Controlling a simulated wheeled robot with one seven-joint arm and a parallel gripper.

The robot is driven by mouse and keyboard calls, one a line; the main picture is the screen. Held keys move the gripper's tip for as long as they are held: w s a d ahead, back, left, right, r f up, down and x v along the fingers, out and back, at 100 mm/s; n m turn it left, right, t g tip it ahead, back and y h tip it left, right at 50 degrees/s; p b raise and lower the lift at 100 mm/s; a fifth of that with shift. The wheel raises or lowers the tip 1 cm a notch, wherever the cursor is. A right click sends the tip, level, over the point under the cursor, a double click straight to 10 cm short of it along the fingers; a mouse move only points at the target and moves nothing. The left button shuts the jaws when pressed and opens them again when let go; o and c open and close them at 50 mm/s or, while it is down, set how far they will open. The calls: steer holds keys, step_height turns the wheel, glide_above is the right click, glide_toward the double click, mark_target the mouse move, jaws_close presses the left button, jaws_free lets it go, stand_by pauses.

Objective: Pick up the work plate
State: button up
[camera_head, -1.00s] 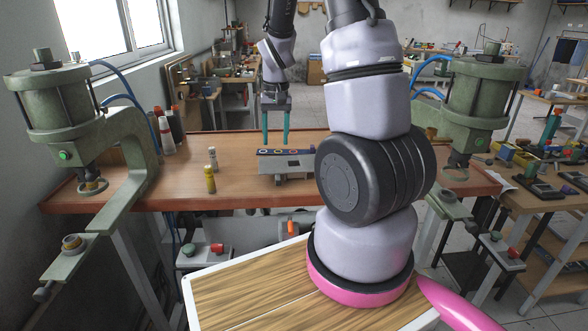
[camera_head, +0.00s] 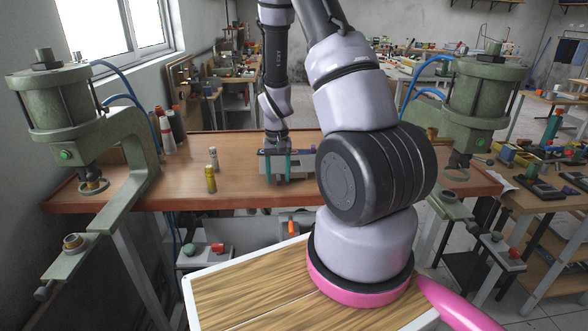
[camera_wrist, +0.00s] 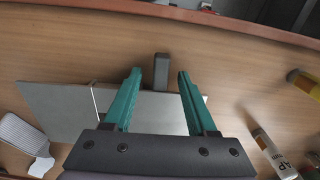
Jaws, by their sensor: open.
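The work plate appears to be the flat grey metal piece (camera_wrist: 55,110) on the wooden bench in the wrist view. A dark grey block or handle (camera_wrist: 161,66) sticks out from its edge. In the head view the grey piece (camera_head: 302,166) is partly hidden by my gripper. My gripper (camera_wrist: 159,74) is open, with teal fingers spread on either side of the block and above the plate. A gap shows between each finger and the block. I cannot tell whether the fingertips touch the plate. In the head view my gripper (camera_head: 286,168) is low at the plate.
A yellow bottle (camera_head: 210,180) and a pale bottle (camera_head: 214,158) stand left of the plate. Green pneumatic presses stand at the left (camera_head: 75,115) and right (camera_head: 470,110). The wooden bench (camera_head: 185,190) is clear between the left press and the bottles.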

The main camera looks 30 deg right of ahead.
steer(key=shift+f, duration=0.35)
jaws_close()
